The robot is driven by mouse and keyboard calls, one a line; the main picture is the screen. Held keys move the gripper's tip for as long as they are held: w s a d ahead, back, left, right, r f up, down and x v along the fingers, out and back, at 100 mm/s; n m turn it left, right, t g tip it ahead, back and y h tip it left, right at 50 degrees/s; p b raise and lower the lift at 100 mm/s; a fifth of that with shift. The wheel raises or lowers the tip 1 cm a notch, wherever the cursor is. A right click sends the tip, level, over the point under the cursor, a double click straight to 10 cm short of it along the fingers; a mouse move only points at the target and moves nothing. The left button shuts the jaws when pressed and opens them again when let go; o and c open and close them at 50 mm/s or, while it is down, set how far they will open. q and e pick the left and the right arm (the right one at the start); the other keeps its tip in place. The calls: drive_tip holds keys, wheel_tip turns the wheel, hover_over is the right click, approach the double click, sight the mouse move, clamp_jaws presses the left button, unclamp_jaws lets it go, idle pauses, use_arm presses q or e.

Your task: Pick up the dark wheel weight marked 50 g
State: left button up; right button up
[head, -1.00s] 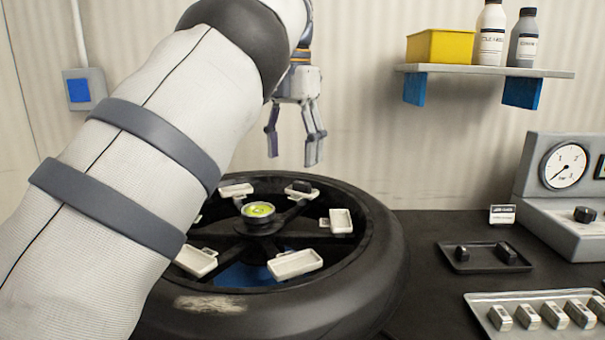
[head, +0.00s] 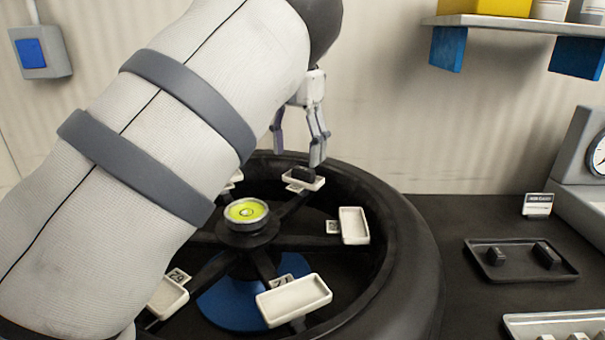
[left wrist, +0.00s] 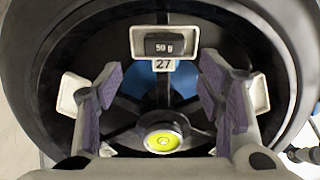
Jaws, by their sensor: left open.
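The dark weight marked 50 g (left wrist: 165,44) lies in a white tray (left wrist: 136,40) above the number 27 in the left wrist view. In the head view the dark weight (head: 299,173) shows in the far tray (head: 317,184) on the wheel (head: 425,255). My left gripper (head: 298,152) is just above and behind this tray, pointing down. In the left wrist view its two fingers (left wrist: 162,75) are spread wide with nothing between them, and the weight appears beyond their tips. My right gripper is not in view.
Other white trays (head: 353,226) sit around the wheel, and a green bubble level (head: 246,211) is at its hub. A dark tray (head: 475,262) with two dark pieces lies on the bench at right. A shelf (head: 520,24) hangs on the wall.

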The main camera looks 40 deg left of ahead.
sight(300, 171)
use_arm(q)
drive_tip(key=f, duration=0.4)
drive_tip(key=shift+w+d, duration=0.2)
drive_tip(key=shift+d, duration=0.05)
drive_tip(key=c, duration=1.2)
drive_tip(key=shift+r, duration=0.1)
drive_tip(key=shift+c, duration=0.2)
